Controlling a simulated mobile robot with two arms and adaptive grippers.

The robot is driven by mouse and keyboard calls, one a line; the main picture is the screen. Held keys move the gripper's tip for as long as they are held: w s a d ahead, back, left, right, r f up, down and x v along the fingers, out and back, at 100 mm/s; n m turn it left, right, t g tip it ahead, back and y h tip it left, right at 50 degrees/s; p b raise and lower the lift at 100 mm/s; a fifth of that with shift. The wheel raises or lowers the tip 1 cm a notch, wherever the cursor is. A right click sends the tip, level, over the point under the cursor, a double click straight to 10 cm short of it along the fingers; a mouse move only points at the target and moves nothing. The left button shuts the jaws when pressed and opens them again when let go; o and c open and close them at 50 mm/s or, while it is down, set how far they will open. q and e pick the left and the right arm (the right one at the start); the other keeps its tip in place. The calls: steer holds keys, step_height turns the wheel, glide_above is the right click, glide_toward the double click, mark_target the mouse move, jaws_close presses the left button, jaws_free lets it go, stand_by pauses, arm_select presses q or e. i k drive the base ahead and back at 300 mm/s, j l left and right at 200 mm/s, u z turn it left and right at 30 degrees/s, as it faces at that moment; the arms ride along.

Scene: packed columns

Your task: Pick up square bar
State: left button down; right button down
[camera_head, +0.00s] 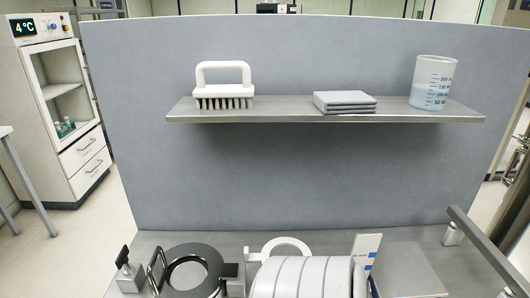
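A long grey bar with square edges (487,246) runs from the right middle down toward the lower right corner. It is raised above the grey bench top, and a short post (452,234) stands under its far end. It looks like the square bar, but I cannot tell for sure. Its near end is at the picture's edge. Neither of my grippers can be made out in the head view.
A grey panel carries a shelf (290,116) with a white brush (224,88), grey folded pads (345,102) and a beaker (433,82). Below, a black ring (190,274), a white ribbed cylinder (305,277) and a grey block (408,270) crowd the bench.

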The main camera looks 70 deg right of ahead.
mark_target(517, 283)
steer(key=z, duration=3.95)
steer(key=k+l, duration=0.35)
steer(key=l, duration=0.2)
